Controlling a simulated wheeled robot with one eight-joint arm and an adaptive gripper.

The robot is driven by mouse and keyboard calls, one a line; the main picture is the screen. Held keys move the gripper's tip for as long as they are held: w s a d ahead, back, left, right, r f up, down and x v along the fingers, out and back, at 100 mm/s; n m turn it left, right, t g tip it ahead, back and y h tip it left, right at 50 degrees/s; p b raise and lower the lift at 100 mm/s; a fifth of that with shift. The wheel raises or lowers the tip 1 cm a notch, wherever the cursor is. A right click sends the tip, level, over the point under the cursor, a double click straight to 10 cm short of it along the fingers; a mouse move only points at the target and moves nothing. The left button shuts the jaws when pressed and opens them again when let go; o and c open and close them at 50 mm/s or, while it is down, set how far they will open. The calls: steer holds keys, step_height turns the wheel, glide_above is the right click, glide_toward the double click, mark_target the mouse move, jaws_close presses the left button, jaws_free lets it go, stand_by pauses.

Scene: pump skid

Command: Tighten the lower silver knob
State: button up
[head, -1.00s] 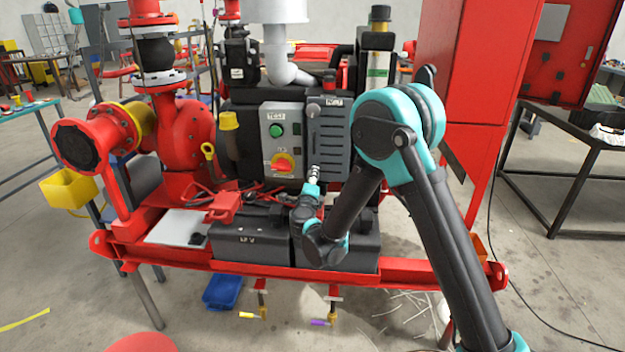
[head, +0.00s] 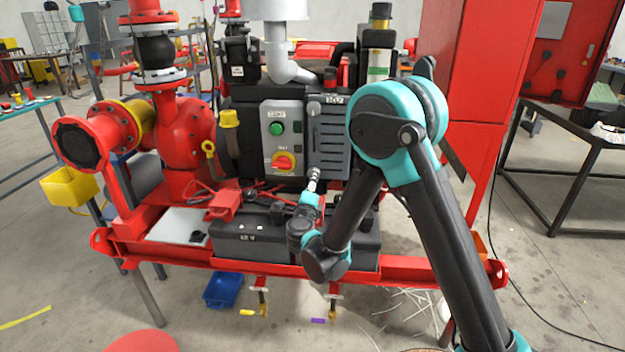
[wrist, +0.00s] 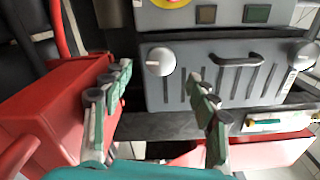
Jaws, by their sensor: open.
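The lower silver knob (wrist: 160,61) is a round knob with a pale mark, at one end of the grey slotted cover (wrist: 182,92) in the wrist view. In the head view the cover (head: 331,140) is upright on the pump skid, and the lower knob's spot is largely masked by my gripper (head: 314,181). My gripper (wrist: 161,77) is open in the wrist view. Its fingertips are on either side of the knob in the picture, with a gap to it; contact is not visible. The upper silver knob (wrist: 303,53) is at the cover's other end.
A dark handle (wrist: 237,60) is on the cover between the knobs. Beside the cover is a grey control box (head: 271,130) with a green button and red-yellow switch. Black battery boxes (head: 246,243) sit below. A red cabinet (head: 462,75) stands to the right.

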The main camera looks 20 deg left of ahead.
steer(key=v, duration=0.6)
steer(key=shift+s, duration=0.25)
